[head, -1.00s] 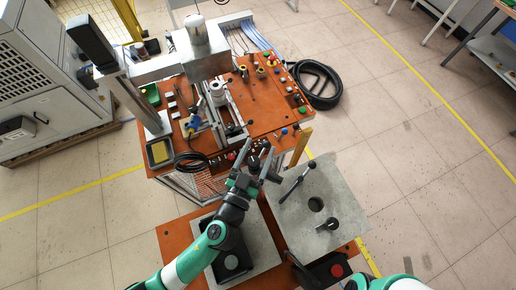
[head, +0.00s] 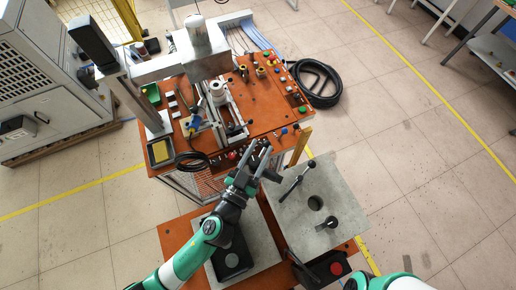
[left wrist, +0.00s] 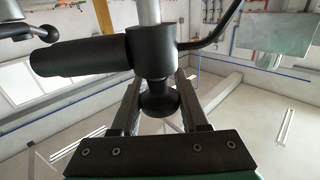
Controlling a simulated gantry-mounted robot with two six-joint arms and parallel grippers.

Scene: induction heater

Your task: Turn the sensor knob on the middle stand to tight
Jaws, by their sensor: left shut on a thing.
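In the left wrist view a black round knob (left wrist: 158,103) sits below a black clamp block (left wrist: 152,52) on a vertical metal rod (left wrist: 149,12). A black cylindrical sensor (left wrist: 80,57) sticks out to the left of the block, and a cable leaves it on the right. The two fingers of my left gripper (left wrist: 160,100) stand on either side of the knob, shut on it. In the head view my left gripper (head: 258,161) is at the front edge of the orange table; the knob is too small to tell there. My right gripper is out of view.
The orange table (head: 270,118) carries rails, a white cylinder (head: 217,90), and several small knobs and buttons. A grey plate (head: 345,205) with black handles lies right of my left arm. A black cable coil (head: 318,88) lies beyond the table's right side.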

